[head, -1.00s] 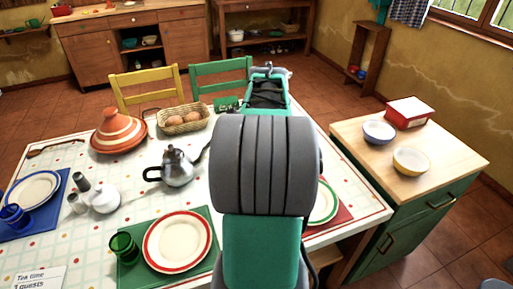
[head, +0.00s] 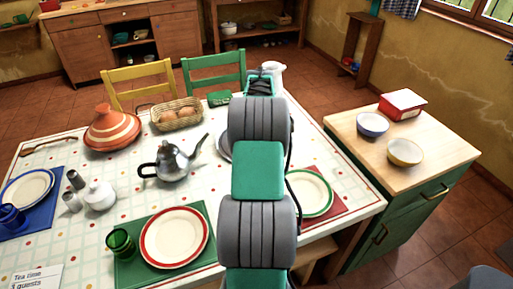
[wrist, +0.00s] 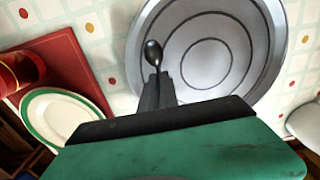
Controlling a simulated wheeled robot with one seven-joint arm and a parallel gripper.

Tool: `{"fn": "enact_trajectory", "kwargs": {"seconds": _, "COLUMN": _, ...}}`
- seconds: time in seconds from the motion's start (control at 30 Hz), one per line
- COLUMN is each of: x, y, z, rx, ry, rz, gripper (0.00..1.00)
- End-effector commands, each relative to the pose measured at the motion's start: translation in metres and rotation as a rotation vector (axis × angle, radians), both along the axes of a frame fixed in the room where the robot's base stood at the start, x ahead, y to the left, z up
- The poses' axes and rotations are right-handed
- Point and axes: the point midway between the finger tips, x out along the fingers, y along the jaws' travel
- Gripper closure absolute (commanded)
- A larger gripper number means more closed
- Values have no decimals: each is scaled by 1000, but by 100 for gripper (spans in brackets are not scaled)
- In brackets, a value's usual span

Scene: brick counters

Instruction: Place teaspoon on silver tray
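The teaspoon (wrist: 153,52) is dark and shiny, with its bowl pointing away from my gripper. My gripper (wrist: 158,82) looks shut on its handle, most of which is hidden between the fingers. In the wrist view the round silver tray (wrist: 256,42), with concentric rings, lies beneath the spoon, which is over its left part. I cannot tell whether the spoon touches the tray. In the head view my arm covers most of the tray, and only a sliver of its left edge (head: 223,146) shows.
A green-rimmed plate (head: 311,193) on a red mat is right of my arm. A metal teapot (head: 173,162) stands left of the tray, with a bread basket (head: 176,115) and tagine (head: 112,130) beyond. A red cup (wrist: 20,70) shows at the wrist view's left.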

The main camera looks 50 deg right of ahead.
Motion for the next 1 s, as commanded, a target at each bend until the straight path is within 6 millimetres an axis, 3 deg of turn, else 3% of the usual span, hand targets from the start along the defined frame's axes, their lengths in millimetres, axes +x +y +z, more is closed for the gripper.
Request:
{"fn": "enact_trajectory", "kwargs": {"seconds": 0.23, "x": 3, "y": -4, "z": -35, "rx": 2, "ry": 1, "rz": -1, "gripper": 100}}
{"fn": "enact_trajectory", "kwargs": {"seconds": 0.57, "x": 3, "y": -4, "z": -40, "rx": 1, "ry": 1, "rz": -1, "gripper": 100}}
{"fn": "enact_trajectory", "kwargs": {"seconds": 0.87, "x": 3, "y": -4, "z": -40, "rx": 1, "ry": 1, "rz": -1, "gripper": 74}}
{"fn": "enact_trajectory", "kwargs": {"seconds": 1.0, "x": 3, "y": -4, "z": -40, "rx": 0, "ry": 0, "rz": 0, "gripper": 74}}
